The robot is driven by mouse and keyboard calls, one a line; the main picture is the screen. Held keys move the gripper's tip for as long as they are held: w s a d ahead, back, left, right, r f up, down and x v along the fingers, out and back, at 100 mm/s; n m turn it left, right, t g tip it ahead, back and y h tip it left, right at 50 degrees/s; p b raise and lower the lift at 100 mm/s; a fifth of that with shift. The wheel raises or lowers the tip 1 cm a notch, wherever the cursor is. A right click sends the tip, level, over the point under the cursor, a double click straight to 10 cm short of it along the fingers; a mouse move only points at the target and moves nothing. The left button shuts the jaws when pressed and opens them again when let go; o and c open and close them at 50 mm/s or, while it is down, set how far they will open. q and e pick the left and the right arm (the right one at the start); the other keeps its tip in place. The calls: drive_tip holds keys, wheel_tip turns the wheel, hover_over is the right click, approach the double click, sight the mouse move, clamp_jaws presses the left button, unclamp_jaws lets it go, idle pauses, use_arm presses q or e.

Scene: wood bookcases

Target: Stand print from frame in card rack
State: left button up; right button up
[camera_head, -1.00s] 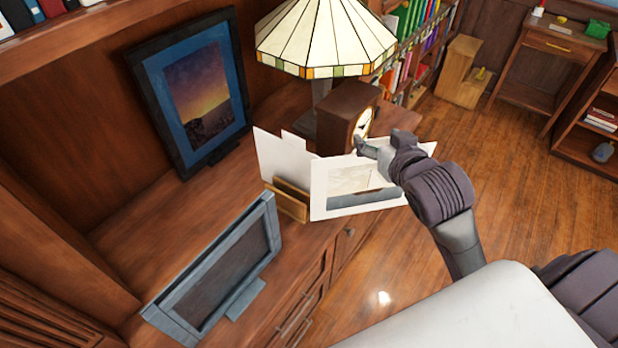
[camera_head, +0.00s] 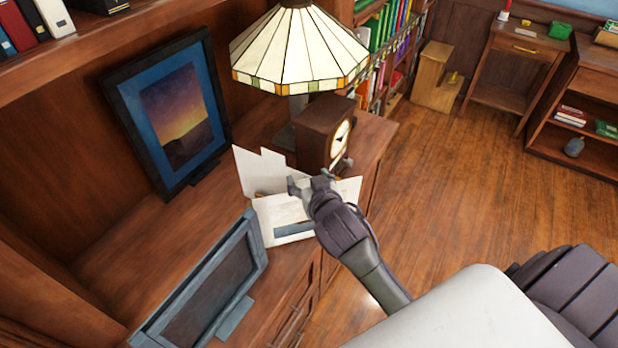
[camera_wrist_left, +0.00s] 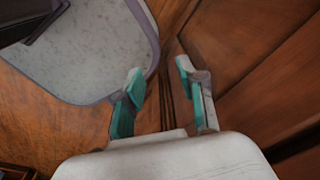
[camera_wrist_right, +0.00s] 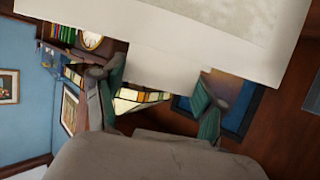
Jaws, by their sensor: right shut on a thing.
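My right gripper (camera_head: 311,186) is shut on the print (camera_head: 292,229), a white sheet with a grey picture band, at its upper edge. The print is tilted in front of the card rack, and I cannot tell whether it touches it. It also fills the top of the right wrist view (camera_wrist_right: 215,25). The card rack (camera_head: 258,193) is wooden and mostly hidden; a white card (camera_head: 252,168) stands up at it. The blue-grey frame (camera_head: 249,255) stands at the front left with a dark, blank panel. My left gripper (camera_wrist_left: 157,80) is open and empty over the floor.
A dark clock (camera_head: 322,125) stands close behind the print, with a stained-glass lamp (camera_head: 298,55) behind it. A framed sunset picture (camera_head: 180,110) leans at the back. Bare cabinet top (camera_head: 130,235) lies between the frames. The floor (camera_head: 470,190) at right is open.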

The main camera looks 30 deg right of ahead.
drive_tip(key=shift+f, duration=0.65)
drive_tip(key=o, duration=1.1)
drive_tip(key=shift+o, duration=0.2)
drive_tip(key=shift+r, duration=0.15)
